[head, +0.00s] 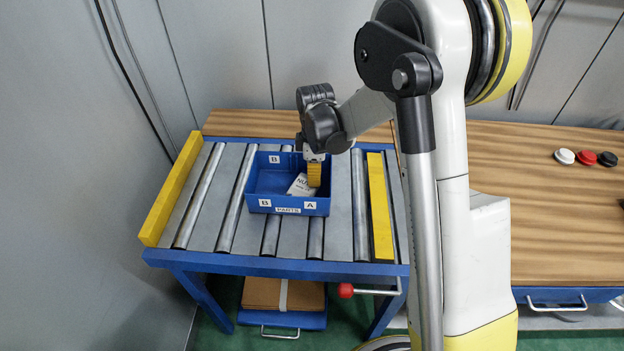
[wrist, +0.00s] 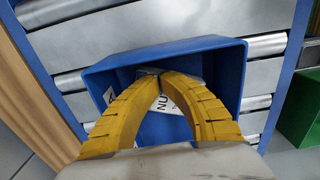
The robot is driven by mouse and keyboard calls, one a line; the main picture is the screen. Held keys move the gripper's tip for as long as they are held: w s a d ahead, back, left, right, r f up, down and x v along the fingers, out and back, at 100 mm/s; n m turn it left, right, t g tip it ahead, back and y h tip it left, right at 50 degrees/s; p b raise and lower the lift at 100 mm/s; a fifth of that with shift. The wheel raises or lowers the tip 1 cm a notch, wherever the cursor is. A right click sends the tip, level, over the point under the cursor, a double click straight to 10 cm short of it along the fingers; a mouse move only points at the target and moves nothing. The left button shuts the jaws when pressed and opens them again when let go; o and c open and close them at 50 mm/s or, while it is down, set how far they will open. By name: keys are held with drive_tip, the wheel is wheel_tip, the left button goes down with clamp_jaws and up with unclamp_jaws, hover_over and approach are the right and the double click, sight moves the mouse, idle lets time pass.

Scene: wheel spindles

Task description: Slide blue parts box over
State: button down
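The blue parts box (head: 286,201) sits on the roller conveyor, right of its middle. It bears white labels with A, B and PARTS, and a white card (head: 300,186) with the letters NU lies inside. My gripper (head: 314,184) reaches down into the box near its right side. In the wrist view, the two yellow fingers of my gripper (wrist: 160,75) curve together and their tips meet over the card (wrist: 166,104), within the walls of the box (wrist: 228,72). I see nothing held between the tips.
The roller table (head: 280,266) has a yellow rail (head: 170,190) at its left and a yellow bar (head: 379,208) right of the box. Bare rollers lie left of the box. A red-knobbed lever (head: 346,291) juts below. A wooden bench (head: 560,220) stands right.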

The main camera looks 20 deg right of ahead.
drive_tip(key=d, duration=0.2)
drive_tip(key=s+d, duration=0.1)
drive_tip(key=d, duration=0.1)
drive_tip(key=shift+s, duration=0.2)
drive_tip(key=shift+a, duration=0.1)
drive_tip(key=a, duration=0.1)
drive_tip(key=w+a, duration=0.1)
drive_tip(key=a, duration=0.2)
drive_tip(key=shift+w+r, duration=0.25)
drive_tip(key=shift+r, duration=0.1)
drive_tip(key=s+r+m+t+p, duration=0.1)
drive_tip(key=s+r+m+p, duration=0.15)
drive_tip(key=r, duration=0.55)
drive_tip(key=s+r+m+t+p, duration=0.1)
drive_tip(key=s+r, duration=0.2)
drive_tip(key=r, duration=0.5)
drive_tip(key=s+r+m+t, duration=0.2)
drive_tip(key=s+m, duration=0.3)
drive_tip(key=s, duration=0.3)
drive_tip(key=s+r+m+t, duration=0.3)
drive_tip(key=s+m, duration=0.2)
drive_tip(key=s, duration=0.3)
drive_tip(key=shift+d+r, duration=0.2)
drive_tip(key=shift+r, duration=0.15)
